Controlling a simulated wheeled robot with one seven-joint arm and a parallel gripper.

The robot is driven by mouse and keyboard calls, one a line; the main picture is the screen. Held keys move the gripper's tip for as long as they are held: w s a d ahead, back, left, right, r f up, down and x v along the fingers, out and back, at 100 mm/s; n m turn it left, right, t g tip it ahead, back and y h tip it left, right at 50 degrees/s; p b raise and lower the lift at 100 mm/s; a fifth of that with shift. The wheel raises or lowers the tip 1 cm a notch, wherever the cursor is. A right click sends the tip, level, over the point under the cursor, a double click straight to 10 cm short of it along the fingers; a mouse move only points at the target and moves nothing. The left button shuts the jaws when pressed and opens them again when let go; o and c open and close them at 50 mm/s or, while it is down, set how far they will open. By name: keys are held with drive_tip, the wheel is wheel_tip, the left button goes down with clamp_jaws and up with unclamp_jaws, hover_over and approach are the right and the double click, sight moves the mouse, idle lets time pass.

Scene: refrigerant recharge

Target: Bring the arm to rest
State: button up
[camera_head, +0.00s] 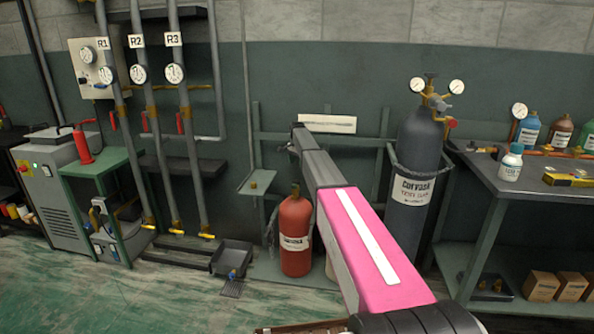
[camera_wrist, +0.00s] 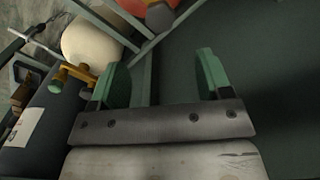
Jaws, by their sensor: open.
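My gripper (camera_wrist: 158,80) shows in the wrist view with its two green fingers spread apart and nothing between them. A dark green surface fills the space beyond and to the right of the fingers.
A red cylinder (camera_head: 295,235) stands left of my arm, and a tall grey cylinder (camera_head: 413,185) with gauges stands close on its right. A workbench (camera_head: 500,185) with bottles is at the right. Pipes with gauges (camera_head: 139,74) line the left wall. Green floor (camera_head: 130,300) at the front left is clear.

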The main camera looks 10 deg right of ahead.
drive_tip(key=shift+r, duration=0.2)
drive_tip(key=s+f+n, duration=0.3)
drive_tip(key=s+f, duration=0.2)
drive_tip(key=s, duration=1.4)
drive_tip(key=s+f+n, duration=0.4)
drive_tip(key=s+f, duration=0.1)
drive_tip(key=s, duration=1.4)
drive_tip(key=s+f+n, duration=0.3)
drive_tip(key=s+f, duration=0.2)
drive_tip(key=s, duration=1.4)
drive_tip(key=shift+s+d+n, duration=0.15)
drive_tip(key=shift+s+n, duration=0.1)
drive_tip(key=shift+n, duration=0.05)
